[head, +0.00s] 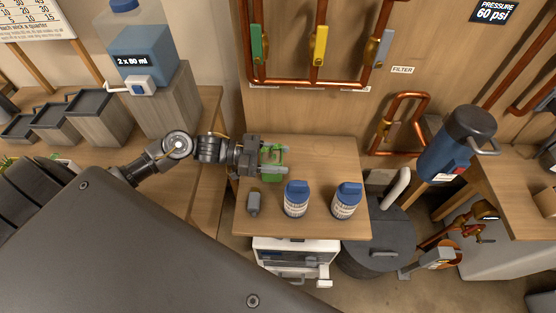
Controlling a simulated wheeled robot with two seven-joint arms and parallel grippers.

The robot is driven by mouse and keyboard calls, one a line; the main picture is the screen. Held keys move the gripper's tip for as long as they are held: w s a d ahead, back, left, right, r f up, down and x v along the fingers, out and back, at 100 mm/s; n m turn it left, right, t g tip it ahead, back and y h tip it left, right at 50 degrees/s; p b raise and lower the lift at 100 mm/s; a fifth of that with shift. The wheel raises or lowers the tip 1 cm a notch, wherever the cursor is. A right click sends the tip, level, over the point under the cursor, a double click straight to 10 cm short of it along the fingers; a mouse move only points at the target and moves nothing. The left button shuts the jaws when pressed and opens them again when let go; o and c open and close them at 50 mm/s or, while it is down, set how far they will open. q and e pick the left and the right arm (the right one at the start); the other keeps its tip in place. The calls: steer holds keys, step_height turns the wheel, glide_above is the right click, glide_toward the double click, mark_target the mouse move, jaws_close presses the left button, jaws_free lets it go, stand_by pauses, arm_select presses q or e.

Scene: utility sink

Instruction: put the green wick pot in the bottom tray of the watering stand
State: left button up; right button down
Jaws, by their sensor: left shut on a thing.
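My left gripper (273,158) is over the small wooden table. It is shut on a green thing, which looks like the green wick pot (271,172); the fingers and wrist hide part of it. I cannot tell whether it touches the tabletop. At the left, a stepped stand of grey trays on wooden blocks looks like the watering stand. Its lowest tray (19,128) is at the far left, with a middle tray (54,116) and a top tray (88,104) stepping up to the right. My right gripper is not in view.
Two blue-lidded jars (296,199) (345,202) and a small grey object (254,203) stand on the wooden table (325,158). A blue water tank (140,45) stands right of the trays. Copper pipes (317,82) run along the wall behind.

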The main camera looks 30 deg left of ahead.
arm_select(q)
steer(key=shift+f, duration=0.75)
steer(key=shift+f, duration=0.15)
steer(key=o, duration=1.1)
